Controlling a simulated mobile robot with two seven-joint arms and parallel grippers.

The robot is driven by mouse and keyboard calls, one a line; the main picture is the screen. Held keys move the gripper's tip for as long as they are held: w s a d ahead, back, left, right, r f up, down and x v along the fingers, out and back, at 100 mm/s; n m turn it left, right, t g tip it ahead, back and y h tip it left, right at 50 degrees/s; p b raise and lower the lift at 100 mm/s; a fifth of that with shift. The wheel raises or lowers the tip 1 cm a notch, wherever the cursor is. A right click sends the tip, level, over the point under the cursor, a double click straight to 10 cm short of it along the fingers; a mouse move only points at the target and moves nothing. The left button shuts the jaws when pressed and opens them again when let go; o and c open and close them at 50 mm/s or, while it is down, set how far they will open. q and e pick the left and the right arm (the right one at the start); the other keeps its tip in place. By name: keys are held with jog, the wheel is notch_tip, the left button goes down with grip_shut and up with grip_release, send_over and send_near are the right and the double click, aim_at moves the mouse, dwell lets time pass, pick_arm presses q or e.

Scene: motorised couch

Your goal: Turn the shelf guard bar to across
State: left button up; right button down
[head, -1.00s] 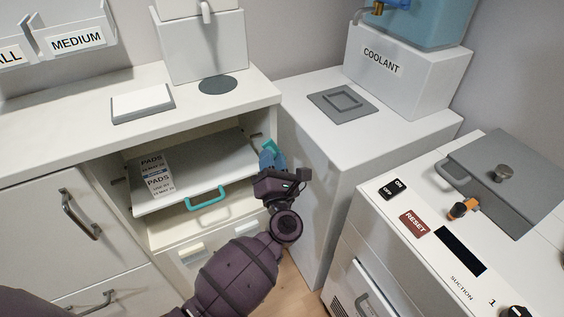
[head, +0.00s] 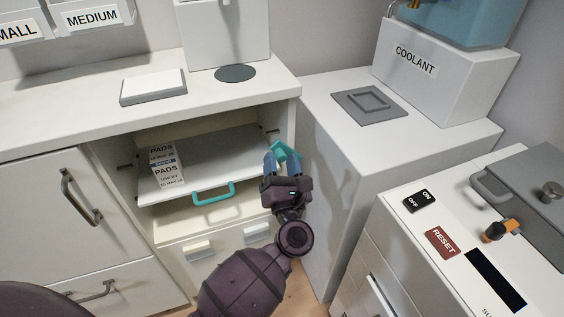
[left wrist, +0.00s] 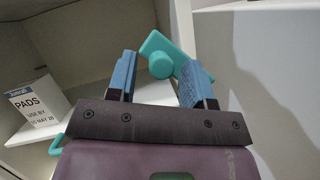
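The teal shelf guard bar (head: 287,152) is at the right edge of the shelf opening. In the left wrist view the guard bar (left wrist: 176,48) is a short slanted bar with a round boss, running from upper left to lower right. My left gripper (head: 283,163) is open in front of it. In the left wrist view my gripper's blue fingers (left wrist: 160,72) stand apart, with the boss showing between them. The right finger overlaps the bar's lower end; I cannot tell whether they touch. My right gripper is not in view.
The pull-out shelf (head: 215,160) has a teal handle (head: 213,194) and carries boxes of pads (head: 166,168). The counter (head: 70,118) is above it. A white cabinet (head: 335,165) stands close on the right, and a control panel (head: 465,245) is nearer right.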

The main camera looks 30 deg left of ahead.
pick_arm(q)
jog(key=shift+s, duration=0.1)
jog(key=shift+s+d+f, duration=0.1)
jog(key=shift+s+d, duration=0.1)
jog(key=shift+d, duration=0.05)
jog(key=s+d+p, duration=0.1)
jog(key=s+d, duration=0.7)
jog(key=s, duration=0.1)
jog(key=shift+s, duration=0.2)
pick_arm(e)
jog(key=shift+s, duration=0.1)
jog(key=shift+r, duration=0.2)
